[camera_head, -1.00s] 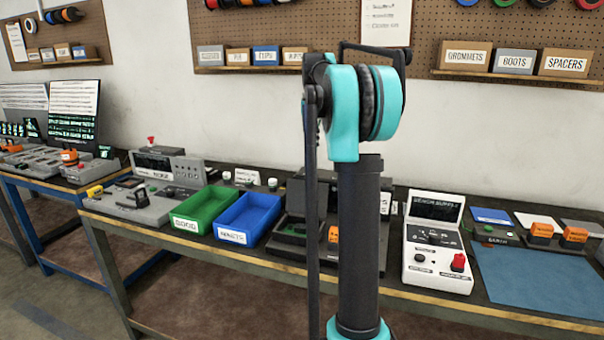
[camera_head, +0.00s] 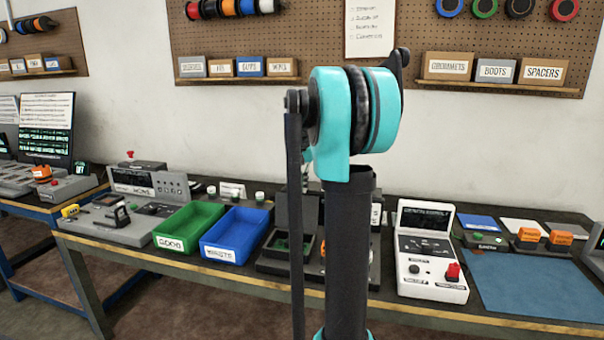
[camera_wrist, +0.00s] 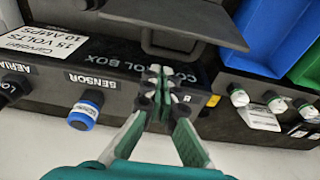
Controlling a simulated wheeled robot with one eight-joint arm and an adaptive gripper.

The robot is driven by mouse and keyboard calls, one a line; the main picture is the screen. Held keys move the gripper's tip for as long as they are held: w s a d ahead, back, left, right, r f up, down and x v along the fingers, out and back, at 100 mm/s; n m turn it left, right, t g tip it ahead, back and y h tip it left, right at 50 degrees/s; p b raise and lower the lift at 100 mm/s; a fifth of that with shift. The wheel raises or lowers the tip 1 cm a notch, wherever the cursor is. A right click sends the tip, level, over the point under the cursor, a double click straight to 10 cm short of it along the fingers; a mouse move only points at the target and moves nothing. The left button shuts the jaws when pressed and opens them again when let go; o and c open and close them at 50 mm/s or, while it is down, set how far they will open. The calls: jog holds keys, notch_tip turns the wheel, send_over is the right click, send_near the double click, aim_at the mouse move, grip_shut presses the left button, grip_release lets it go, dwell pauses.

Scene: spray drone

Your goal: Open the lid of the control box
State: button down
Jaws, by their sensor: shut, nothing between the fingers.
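The dark control box (camera_wrist: 120,72) fills the upper left and middle of the wrist view, showing a lettered face with connectors. Its lid (camera_wrist: 195,18) is a dark plate above that face, with a loop handle (camera_wrist: 162,46) at its edge. My gripper (camera_wrist: 156,84) is shut and empty. Its fingertips overlap the box lettering, just below the handle in the picture; I cannot tell whether they touch. In the head view a dark case (camera_head: 277,267) stands behind my arm, partly hidden, with a raised dark panel (camera_head: 284,212) at its back. My gripper is hidden there.
The green tray (camera_head: 168,242) and blue tray (camera_head: 218,253) stand left of the dark case. A white tester (camera_head: 432,288) with a red button and a blue mat (camera_head: 530,285) are to the right. A sensor connector (camera_wrist: 85,112) protrudes from the box face.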

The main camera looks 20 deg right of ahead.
aim_at(298, 197)
jog(key=shift+s+a, duration=0.55)
jog(key=shift+s, duration=0.3)
jog(key=shift+s+a, duration=0.5)
jog(key=shift+s, duration=0.3)
jog(key=shift+s+a+r+t+h, duration=0.15)
jog(key=shift+s+a+t+h, duration=0.15)
jog(key=shift+s+a+t, duration=0.3)
jog(key=shift+s+a+r, duration=0.1)
jog(key=shift+s+a, duration=0.15)
jog(key=shift+s, duration=0.4)
